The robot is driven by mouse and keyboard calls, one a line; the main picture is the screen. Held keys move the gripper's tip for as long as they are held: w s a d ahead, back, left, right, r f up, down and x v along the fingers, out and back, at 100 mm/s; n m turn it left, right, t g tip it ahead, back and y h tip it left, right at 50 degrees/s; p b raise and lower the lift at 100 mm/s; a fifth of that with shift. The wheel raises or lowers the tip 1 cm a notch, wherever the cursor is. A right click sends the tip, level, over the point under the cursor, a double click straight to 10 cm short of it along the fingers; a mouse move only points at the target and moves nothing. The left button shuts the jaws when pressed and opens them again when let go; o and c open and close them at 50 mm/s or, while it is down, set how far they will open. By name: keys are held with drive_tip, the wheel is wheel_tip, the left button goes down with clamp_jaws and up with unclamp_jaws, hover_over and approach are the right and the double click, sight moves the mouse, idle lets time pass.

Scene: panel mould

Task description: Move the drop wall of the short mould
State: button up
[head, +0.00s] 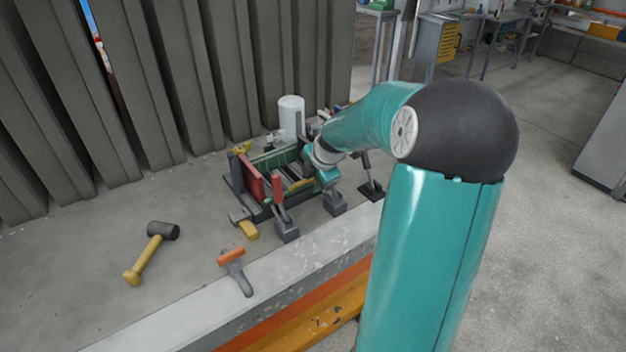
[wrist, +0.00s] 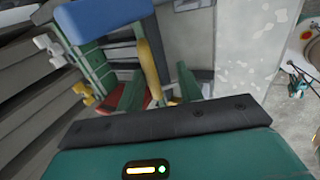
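The mould (head: 262,211) is a small dark frame with red and green walls on the grey bench. A red wall (head: 251,181) stands at its left end and a green wall (head: 268,160) along its back. I cannot tell which wall is the drop wall. My gripper (head: 327,178) is at the mould's right end, partly hidden by my arm; its fingers are not clear. In the wrist view, green parts (wrist: 92,62), a yellow bar (wrist: 151,62) and a blue block (wrist: 105,18) lie beyond the gripper's dark front edge. Whether it touches anything is hidden.
A white cylinder (head: 291,117) stands behind the mould. Grey ribbed panels (head: 165,80) close off the back. The bench's left part is mostly clear.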

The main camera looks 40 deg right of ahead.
drive_tip(key=v, duration=1.3)
drive_tip(key=shift+s+r, duration=0.2)
drive_tip(key=shift+r, duration=0.05)
drive_tip(key=s+a+r+m, duration=0.1)
drive_tip(key=a+m, duration=0.3)
drive_tip(key=a, duration=0.7)
drive_tip(key=s+a+m, duration=1.3)
drive_tip(key=s+a, duration=0.1)
drive_tip(key=a, duration=0.3)
drive_tip(key=shift+s+r+t, duration=0.3)
drive_tip(key=shift+s+r, duration=0.05)
drive_tip(key=shift+s, duration=0.05)
drive_tip(key=shift+a, duration=0.15)
